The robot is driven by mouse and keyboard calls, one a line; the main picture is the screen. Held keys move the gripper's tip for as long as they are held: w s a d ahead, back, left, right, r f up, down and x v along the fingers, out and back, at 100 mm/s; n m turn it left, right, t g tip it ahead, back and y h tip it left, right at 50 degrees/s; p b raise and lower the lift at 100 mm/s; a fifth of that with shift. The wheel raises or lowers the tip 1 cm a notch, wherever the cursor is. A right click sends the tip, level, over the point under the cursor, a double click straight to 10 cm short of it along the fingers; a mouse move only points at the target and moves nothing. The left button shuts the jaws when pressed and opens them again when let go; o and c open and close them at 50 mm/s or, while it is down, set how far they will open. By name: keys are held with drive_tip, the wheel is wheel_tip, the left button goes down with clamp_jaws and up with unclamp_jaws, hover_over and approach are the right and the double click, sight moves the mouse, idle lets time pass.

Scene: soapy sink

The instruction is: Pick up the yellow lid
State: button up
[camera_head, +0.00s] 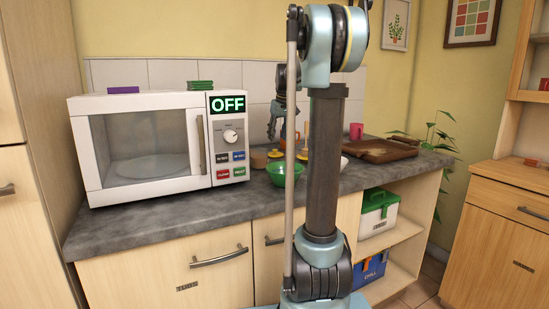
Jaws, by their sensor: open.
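A small yellow round piece (276,154), which looks like a lid, lies on the dark counter just behind the green bowl. A second small yellow piece (303,156) shows right of it, partly hidden by my arm. The pieces are too small to tell which is the yellow lid. My gripper (271,136) points down over the back of the counter, above and slightly left of the first yellow piece. It is open, with nothing visible in it, and appears apart from the pieces.
A white microwave (140,100) stands left on the grey counter (170,218). A green bowl (285,174) is in front of the yellow pieces. My arm hides the counter's middle.

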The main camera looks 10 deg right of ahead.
sight(275, 153)
drive_tip(key=shift+s+a+x, duration=0.1)
drive_tip(key=shift+x, duration=1.45)
drive_tip(key=shift+s+a+x, duration=0.1)
drive_tip(key=shift+a+x, duration=0.05)
drive_tip(key=shift+x, duration=1.4)
clamp_jaws()
